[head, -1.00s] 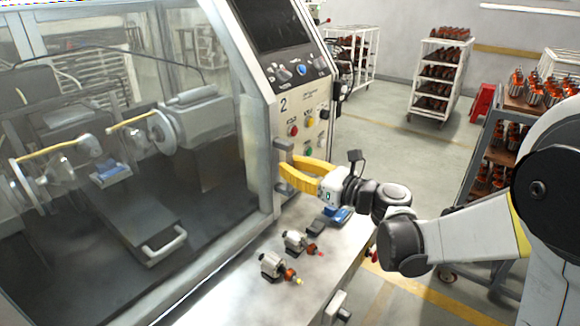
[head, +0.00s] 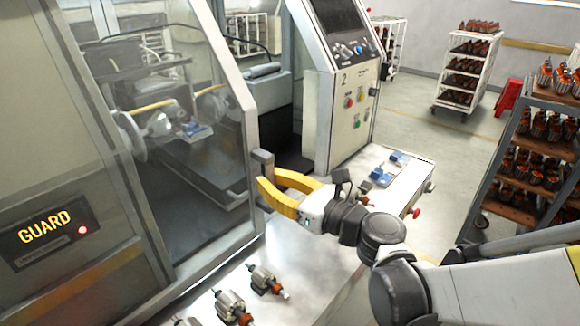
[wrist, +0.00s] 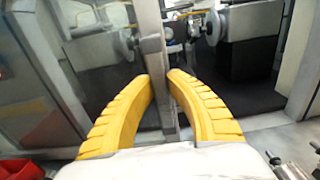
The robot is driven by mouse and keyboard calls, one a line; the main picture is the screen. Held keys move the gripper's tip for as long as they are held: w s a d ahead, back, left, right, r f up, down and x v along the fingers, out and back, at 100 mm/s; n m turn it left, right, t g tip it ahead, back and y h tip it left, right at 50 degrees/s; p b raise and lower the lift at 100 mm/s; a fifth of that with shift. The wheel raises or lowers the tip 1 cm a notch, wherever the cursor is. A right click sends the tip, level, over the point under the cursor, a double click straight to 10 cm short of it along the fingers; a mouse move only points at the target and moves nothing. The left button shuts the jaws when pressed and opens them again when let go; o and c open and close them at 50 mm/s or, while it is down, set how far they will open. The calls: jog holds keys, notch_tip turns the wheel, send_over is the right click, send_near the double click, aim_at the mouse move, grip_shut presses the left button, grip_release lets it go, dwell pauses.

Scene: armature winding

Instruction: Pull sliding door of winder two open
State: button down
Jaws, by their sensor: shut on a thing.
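The sliding door (head: 190,150) of winder two is a clear panel in a grey frame at the left of the head view. A gap now shows between its right edge and the control column (head: 345,110) marked 2. My gripper (head: 262,188) has its yellow fingers shut on the grey upright door handle (head: 262,166) at that edge. In the wrist view my gripper (wrist: 160,85) has one finger on each side of the handle bar (wrist: 153,70). The fingertips' contact with the bar is partly hidden in the head view.
A GUARD sign (head: 45,228) with a red light is at left. A loaded rack (head: 535,150) stands at right, with floor between.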

jog(key=s+a, duration=0.4)
jog(key=s, duration=0.1)
jog(key=s+a, duration=0.2)
jog(key=s, duration=0.1)
jog(key=shift+s+a, duration=0.2)
jog(key=shift+a, duration=0.1)
jog(key=c, duration=1.3)
grip_release()
jog(key=shift+c, duration=0.2)
jog(key=v, duration=1.2)
